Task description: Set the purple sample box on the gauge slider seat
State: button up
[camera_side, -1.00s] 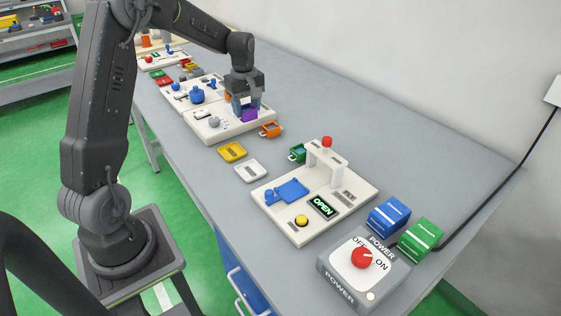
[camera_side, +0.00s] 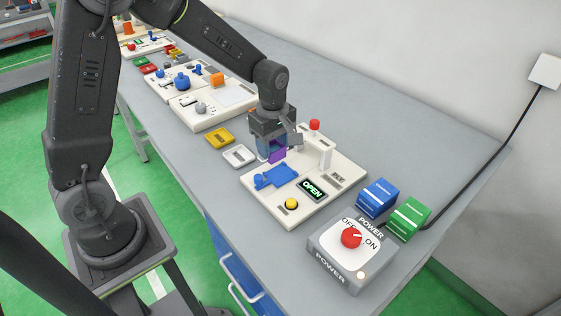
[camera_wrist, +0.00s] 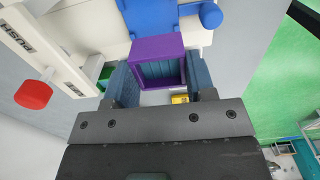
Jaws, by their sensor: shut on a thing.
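My gripper (camera_side: 272,153) is shut on the purple sample box (camera_side: 279,155), which also shows between the fingers in the wrist view (camera_wrist: 160,43). The box is an open purple frame and appears to be held above the white gauge board (camera_side: 330,187). The blue slider seat (camera_side: 275,177) is on that board, just below and in front of the box in the side view. In the wrist view the blue seat (camera_wrist: 152,14) is just beyond the box, with a blue knob (camera_wrist: 210,15) to its right. The exact gap between box and seat cannot be told.
The board carries a post with a red button (camera_side: 315,124), an OPEN display (camera_side: 312,190) and a yellow button (camera_side: 291,204). A power switch box (camera_side: 350,257), blue block (camera_side: 377,198) and green block (camera_side: 409,217) stand to the right. Yellow (camera_side: 219,138) and white (camera_side: 239,156) trays lie left.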

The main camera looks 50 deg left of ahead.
aim_at(281, 158)
jog(key=shift+w+d+f, duration=0.4)
jog(key=shift+d+f, duration=0.15)
jog(key=shift+d, duration=0.25)
jog(key=shift+f, duration=2)
jog(key=shift+f, duration=0.15)
jog(key=o, duration=0.9)
